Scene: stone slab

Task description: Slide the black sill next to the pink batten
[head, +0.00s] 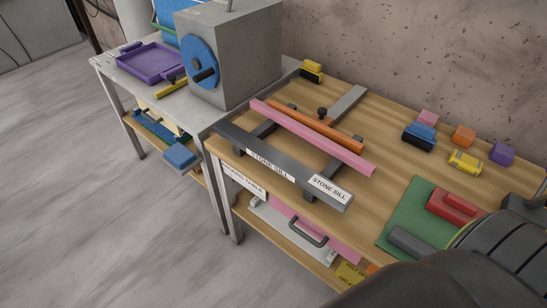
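The black sill (232,134) is a long dark bar with white "STONE SILL" labels, lying along the front left edge of the wooden table. The pink batten (312,137) lies behind it, roughly parallel, with a clear gap between them. Both lie across dark grey crossbars (345,104). An orange batten (316,124) lies just behind the pink one. Neither gripper shows in the head view. A large dark arm part of mine fills the lower right corner and covers part of the table there.
A green mat (408,216) with a red block (454,207) and a grey block (410,243) lies at the right. Several small coloured blocks stand at the back right. A grey machine with a blue disc (201,61) stands on the left bench beside a purple tray (150,63).

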